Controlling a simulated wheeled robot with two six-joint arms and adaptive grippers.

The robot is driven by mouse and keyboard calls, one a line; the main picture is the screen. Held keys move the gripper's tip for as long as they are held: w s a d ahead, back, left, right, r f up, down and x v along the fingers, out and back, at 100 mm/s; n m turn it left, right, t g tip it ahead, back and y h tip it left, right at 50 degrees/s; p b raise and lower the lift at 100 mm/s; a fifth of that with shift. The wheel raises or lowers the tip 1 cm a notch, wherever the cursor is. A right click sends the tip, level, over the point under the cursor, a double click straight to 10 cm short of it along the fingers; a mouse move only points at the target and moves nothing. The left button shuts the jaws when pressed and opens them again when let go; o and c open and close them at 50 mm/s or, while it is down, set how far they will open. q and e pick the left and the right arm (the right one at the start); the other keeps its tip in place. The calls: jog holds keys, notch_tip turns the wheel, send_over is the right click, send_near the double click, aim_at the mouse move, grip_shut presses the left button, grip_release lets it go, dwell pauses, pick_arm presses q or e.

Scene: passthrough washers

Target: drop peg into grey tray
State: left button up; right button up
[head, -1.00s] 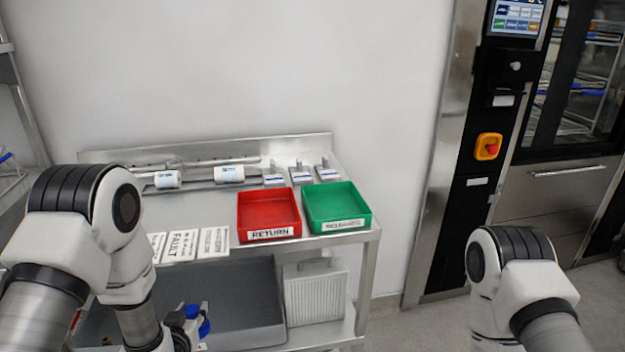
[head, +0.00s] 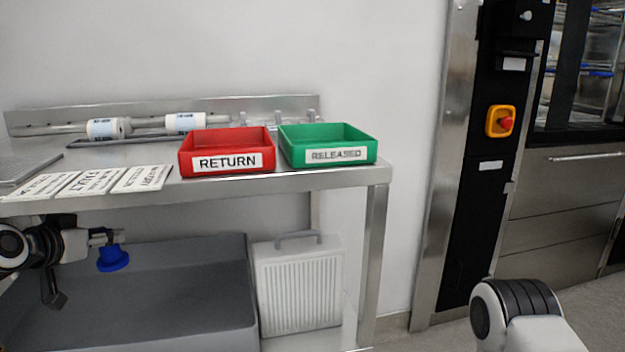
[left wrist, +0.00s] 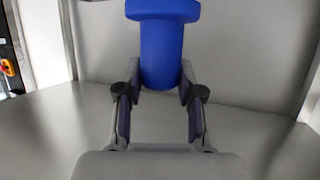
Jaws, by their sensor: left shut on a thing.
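The grey tray (head: 190,300) is a large, deep bin on the lower shelf of the steel cart in the head view. My left gripper (head: 101,237) comes in from the left, below the top shelf, and appears over the tray. It is shut on a blue peg (head: 113,259), which hangs under the fingertips against the tray's back part. In the left wrist view the peg (left wrist: 162,52) is a rounded blue body with a wider end, held between the two fingers (left wrist: 160,88). My right gripper is out of view; only part of my right arm shows.
The cart's top shelf (head: 230,184) hangs over the tray and carries a red RETURN bin (head: 227,161), a green RELEASED bin (head: 328,155), label cards (head: 90,182) and white-labelled cylinders. A white ribbed panel with a handle (head: 298,285) stands right of the tray.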

aim_at(105, 259)
pick_arm(q)
notch_tip(105, 259, down, 5)
jog(key=b, duration=0.4)
jog(key=shift+f, duration=0.2)
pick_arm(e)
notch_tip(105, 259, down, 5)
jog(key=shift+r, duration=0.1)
pick_arm(q)
jog(key=shift+r, duration=0.1)
jog(key=o, duration=1.2)
